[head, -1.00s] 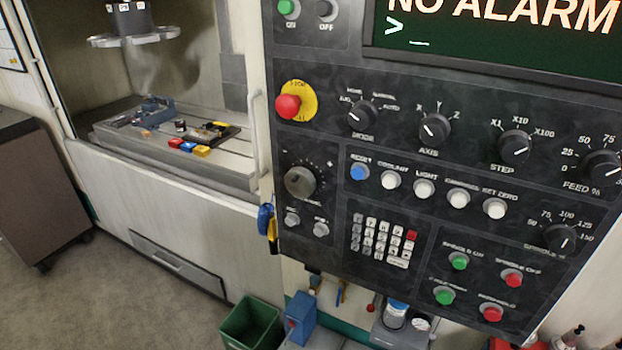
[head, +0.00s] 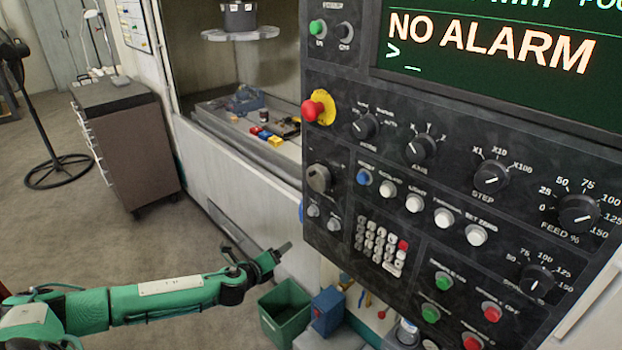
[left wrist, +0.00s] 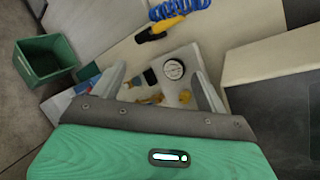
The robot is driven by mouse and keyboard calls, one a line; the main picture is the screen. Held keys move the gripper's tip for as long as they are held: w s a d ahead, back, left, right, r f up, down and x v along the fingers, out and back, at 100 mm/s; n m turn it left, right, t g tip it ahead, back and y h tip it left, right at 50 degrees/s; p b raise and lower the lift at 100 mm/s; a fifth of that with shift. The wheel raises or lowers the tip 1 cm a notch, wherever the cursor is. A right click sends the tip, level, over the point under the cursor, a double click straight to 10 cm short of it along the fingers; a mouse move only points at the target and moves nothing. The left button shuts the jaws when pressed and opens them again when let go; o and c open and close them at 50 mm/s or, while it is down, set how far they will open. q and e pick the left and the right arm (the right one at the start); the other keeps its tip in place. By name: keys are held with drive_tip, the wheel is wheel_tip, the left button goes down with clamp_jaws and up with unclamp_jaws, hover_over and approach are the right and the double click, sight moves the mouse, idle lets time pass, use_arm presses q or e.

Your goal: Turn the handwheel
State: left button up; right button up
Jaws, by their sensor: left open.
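The handwheel (head: 318,178) is a round grey knob with a small dial around it, at the left side of the dark control panel (head: 345,258) in the head view. My left gripper (head: 282,250) is open and empty, below and to the left of the handwheel and apart from the panel. In the left wrist view its two fingers (left wrist: 160,78) are spread, with nothing held between them. The handwheel cannot be made out in the left wrist view. My right gripper is not in view.
A green bin (head: 286,312) and a blue box (head: 327,310) stand below the gripper. An emergency stop (head: 314,110) sits above the handwheel. A blue coiled hose with a yellow end (left wrist: 172,15) hangs in the left wrist view. A brown cabinet (head: 135,145) stands at left.

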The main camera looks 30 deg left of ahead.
use_arm(q)
wheel_tip(320, 180, up, 10)
drive_tip(key=s+d+m+t+h, duration=0.1)
drive_tip(key=s+d+m+t, duration=0.1)
drive_tip(key=m, duration=0.2)
use_arm(e)
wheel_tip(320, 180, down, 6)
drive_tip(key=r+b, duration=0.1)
drive_tip(key=b, duration=0.5)
use_arm(q)
drive_tip(key=m+t+h+p, duration=0.15)
drive_tip(key=m+h, duration=0.25)
drive_tip(key=m, duration=0.7)
approach(315, 179)
drive_tip(key=p+x, duration=0.5)
drive_tip(key=x, duration=0.2)
drive_tip(key=shift+w+d+r, duration=0.1)
drive_tip(key=shift+w, duration=0.25)
drive_tip(key=shift+w+d, duration=0.15)
drive_tip(key=shift+w, duration=0.3)
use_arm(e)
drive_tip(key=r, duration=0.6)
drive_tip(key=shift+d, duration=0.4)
use_arm(q)
drive_tip(key=shift+c, duration=0.4)
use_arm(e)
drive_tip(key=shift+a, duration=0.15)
